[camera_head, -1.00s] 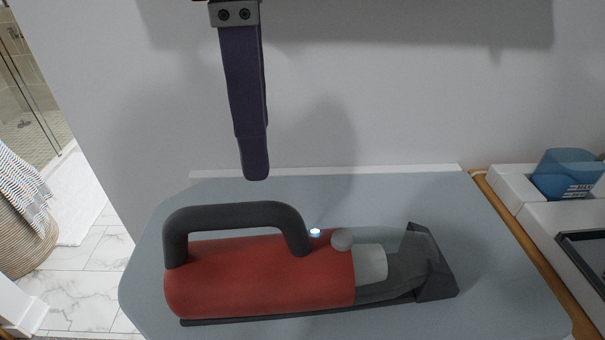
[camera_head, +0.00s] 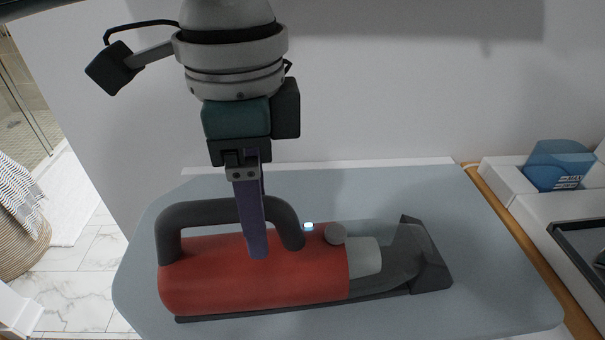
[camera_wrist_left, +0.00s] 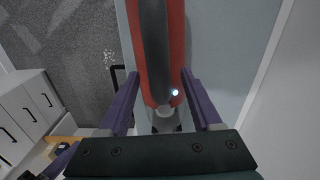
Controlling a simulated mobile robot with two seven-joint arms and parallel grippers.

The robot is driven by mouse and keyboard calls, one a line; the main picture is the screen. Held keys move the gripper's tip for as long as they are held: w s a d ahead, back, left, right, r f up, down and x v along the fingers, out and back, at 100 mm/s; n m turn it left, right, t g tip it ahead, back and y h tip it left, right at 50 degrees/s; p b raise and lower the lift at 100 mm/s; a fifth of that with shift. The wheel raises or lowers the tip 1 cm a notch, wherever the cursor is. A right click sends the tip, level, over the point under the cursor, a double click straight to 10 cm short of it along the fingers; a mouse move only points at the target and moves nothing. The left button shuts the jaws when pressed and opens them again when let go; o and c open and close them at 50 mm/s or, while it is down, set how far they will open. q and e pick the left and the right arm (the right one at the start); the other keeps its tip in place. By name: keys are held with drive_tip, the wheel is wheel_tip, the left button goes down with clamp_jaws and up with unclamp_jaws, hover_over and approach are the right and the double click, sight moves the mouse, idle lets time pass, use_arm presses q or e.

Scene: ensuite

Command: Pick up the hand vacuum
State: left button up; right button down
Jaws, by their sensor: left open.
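The hand vacuum (camera_head: 215,285) lies on its side-long base on a grey-blue surface (camera_head: 480,240). It has a red body, a dark grey looped handle on top, a grey knob, a small lit button and a clear nozzle at the right. My left gripper (camera_head: 257,255) points down over the handle, with the near finger in front of the handle and body. In the left wrist view the open fingers (camera_wrist_left: 158,85) stand on either side of the vacuum's red body and dark handle (camera_wrist_left: 155,45), with gaps visible.
A white wall (camera_head: 400,100) stands close behind the surface. At the right are a wooden edge (camera_head: 530,255), a blue container (camera_head: 556,165) and a dark-rimmed tray (camera_head: 585,250). A woven basket (camera_head: 20,235) with striped cloth stands on the marble floor at the left.

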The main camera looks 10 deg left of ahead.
use_arm(q)
clamp_jaws()
idle(0.3)
drive_tip(key=shift+r, duration=0.1)
idle(0.9)
